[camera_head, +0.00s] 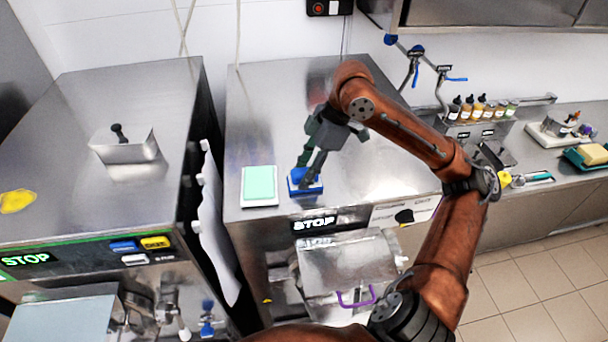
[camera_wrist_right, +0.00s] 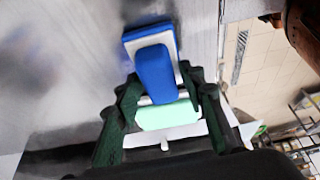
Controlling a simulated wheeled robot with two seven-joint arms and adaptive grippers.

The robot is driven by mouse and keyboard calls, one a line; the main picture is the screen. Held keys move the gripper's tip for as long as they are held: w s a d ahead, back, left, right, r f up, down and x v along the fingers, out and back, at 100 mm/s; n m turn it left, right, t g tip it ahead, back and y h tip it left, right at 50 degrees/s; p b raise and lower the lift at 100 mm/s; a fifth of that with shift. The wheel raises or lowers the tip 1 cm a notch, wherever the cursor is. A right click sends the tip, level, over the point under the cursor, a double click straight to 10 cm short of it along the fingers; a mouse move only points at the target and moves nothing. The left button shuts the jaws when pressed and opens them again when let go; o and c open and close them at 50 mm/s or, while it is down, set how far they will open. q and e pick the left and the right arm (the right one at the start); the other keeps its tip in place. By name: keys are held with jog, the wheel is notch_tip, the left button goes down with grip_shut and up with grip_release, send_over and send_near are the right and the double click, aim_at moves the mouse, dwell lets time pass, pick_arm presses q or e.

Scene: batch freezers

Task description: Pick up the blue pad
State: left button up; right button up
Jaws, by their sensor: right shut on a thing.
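The blue pad (camera_head: 317,187) is on the steel top of the middle freezer, near its front edge. In the wrist view the blue pad (camera_wrist_right: 146,34) shows a white layer and a raised blue block on it. My right gripper (camera_head: 307,178) reaches down onto it from above. In the wrist view its dark green fingers (camera_wrist_right: 168,92) stand on either side of the raised block and are shut on it. The pad appears to be at the surface; I cannot tell whether there is a gap beneath it. My left gripper is not in view.
A mint green pad (camera_head: 259,184) on a white base lies just left of the blue pad. A STOP panel (camera_head: 314,224) is below the front edge. Bottles (camera_head: 467,108) and a sponge (camera_head: 592,154) are on the right counter. The freezer top (camera_head: 265,120) behind is clear.

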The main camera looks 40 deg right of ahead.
aim_at(300, 171)
jog(key=shift+r, duration=0.45)
notch_tip(300, 171, up, 2)
jog(key=shift+w+r+b, duration=0.1)
jog(key=shift+b, duration=0.2)
jog(key=s+a+r, duration=0.6)
jog(key=a+r, duration=0.4)
jog(key=a, duration=0.2)
jog(key=shift+a, duration=0.4)
jog(key=o, duration=0.5)
jog(key=shift+w, duration=0.1)
jog(key=c, duration=0.3)
jog(key=shift+f, duration=0.1)
jog(key=shift+c, duration=0.2)
